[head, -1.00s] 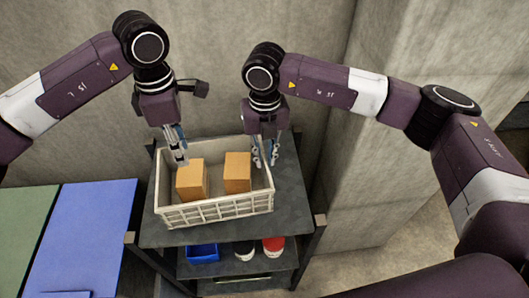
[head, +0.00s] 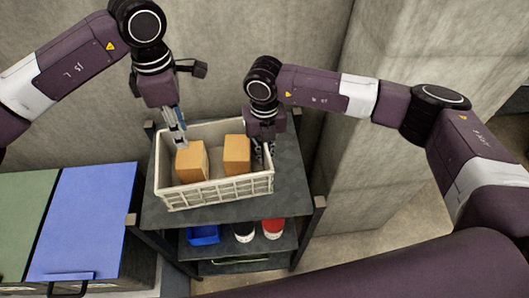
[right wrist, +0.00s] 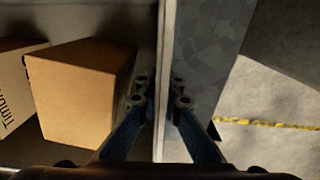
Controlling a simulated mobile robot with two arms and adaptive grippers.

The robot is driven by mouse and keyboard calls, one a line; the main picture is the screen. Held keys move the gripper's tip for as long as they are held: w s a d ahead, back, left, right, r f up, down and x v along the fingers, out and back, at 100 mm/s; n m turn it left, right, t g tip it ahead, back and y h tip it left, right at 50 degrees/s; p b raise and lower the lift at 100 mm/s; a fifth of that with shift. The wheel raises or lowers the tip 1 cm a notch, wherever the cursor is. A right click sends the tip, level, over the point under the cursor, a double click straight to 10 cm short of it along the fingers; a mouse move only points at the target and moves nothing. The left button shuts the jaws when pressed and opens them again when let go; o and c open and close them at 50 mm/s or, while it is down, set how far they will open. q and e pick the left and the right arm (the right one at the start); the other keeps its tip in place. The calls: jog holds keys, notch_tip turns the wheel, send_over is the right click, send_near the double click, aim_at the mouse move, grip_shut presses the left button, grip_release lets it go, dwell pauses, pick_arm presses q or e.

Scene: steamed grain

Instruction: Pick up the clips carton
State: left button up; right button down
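Two tan cartons stand side by side in a white crate (head: 217,193), a left carton (head: 191,162) and a right carton (head: 237,155). I cannot tell which is the clips carton. My left gripper (head: 177,137) points down at the back of the left carton; its finger gap is unclear. My right gripper (head: 265,152) is at the crate's right end. In the right wrist view, its fingertips (right wrist: 161,98) lie either side of the crate's wall, close to it. A plain carton face (right wrist: 80,100) shows left of them, beside a partly cut-off lettered carton (right wrist: 15,85).
The crate stands on a dark shelf unit (head: 290,190). Its lower shelf holds a blue bin (head: 203,235), a dark-lidded container (head: 244,232) and a red container (head: 273,228). A blue-topped cabinet (head: 85,220) is at left; a concrete pillar (head: 385,170) is at right.

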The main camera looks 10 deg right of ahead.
aim_at(192, 154)
dwell(0.4)
pick_arm(q)
jog(key=shift+o, duration=1.2)
jog(key=shift+f, duration=0.1)
jog(key=o, duration=0.8)
jog(key=shift+d+f+m, duration=0.35)
jog(key=shift+f+m, duration=0.45)
jog(key=shift+m, duration=0.1)
jog(key=shift+c, duration=0.2)
jog(key=o, duration=0.5)
notch_tip(192, 154, down, 6)
jog(key=shift+c, duration=0.2)
jog(key=shift+a+f, duration=0.2)
jog(key=shift+f, duration=1.25)
jog(key=shift+a+f, duration=0.15)
jog(key=shift+f, duration=1.3)
